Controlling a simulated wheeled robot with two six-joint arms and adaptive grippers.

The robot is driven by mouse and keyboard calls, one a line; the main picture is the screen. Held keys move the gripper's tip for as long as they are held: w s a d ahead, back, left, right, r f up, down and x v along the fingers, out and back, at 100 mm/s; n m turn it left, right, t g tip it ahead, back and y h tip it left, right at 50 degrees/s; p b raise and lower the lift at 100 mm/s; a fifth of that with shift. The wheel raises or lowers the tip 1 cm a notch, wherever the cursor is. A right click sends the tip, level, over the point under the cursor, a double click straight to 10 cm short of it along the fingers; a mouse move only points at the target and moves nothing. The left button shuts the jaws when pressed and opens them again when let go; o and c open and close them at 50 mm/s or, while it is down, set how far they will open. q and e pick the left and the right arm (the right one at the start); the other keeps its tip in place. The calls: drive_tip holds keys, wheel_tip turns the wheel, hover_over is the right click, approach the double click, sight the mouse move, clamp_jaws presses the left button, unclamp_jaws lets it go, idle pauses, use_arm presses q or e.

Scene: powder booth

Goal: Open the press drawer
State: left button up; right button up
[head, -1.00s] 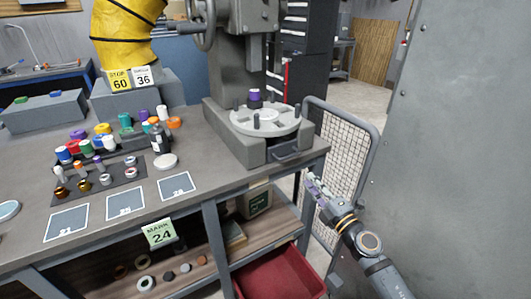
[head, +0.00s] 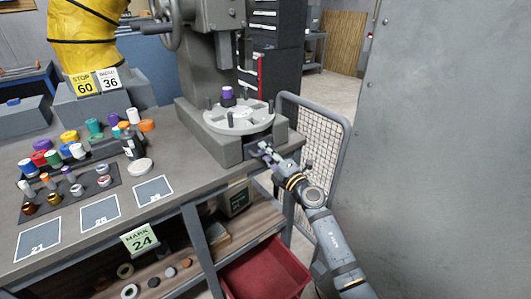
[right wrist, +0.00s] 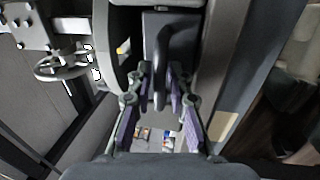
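The grey press (head: 209,60) stands on the bench, with a round slotted plate (head: 240,122) on its base. The press drawer (head: 256,146) is in the front of that base and looks closed. My right gripper (head: 264,150) is at the drawer front and partly hides it. In the right wrist view, the dark drawer handle (right wrist: 159,60) reaches between the two purple-padded fingers of my right gripper (right wrist: 160,72). The fingers stand apart, with a gap to the handle on both sides. My left gripper is not in view.
A mesh guard panel (head: 318,150) stands just right of the bench corner, and a large grey wall panel (head: 440,150) fills the right side. A red bin (head: 265,275) is below the bench. Several coloured caps and pegs stand left on the bench (head: 180,207).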

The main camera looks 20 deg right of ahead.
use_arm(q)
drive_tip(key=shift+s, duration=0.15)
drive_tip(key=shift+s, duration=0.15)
use_arm(e)
clamp_jaws()
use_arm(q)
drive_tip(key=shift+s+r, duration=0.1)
use_arm(e)
drive_tip(key=shift+s, duration=0.2)
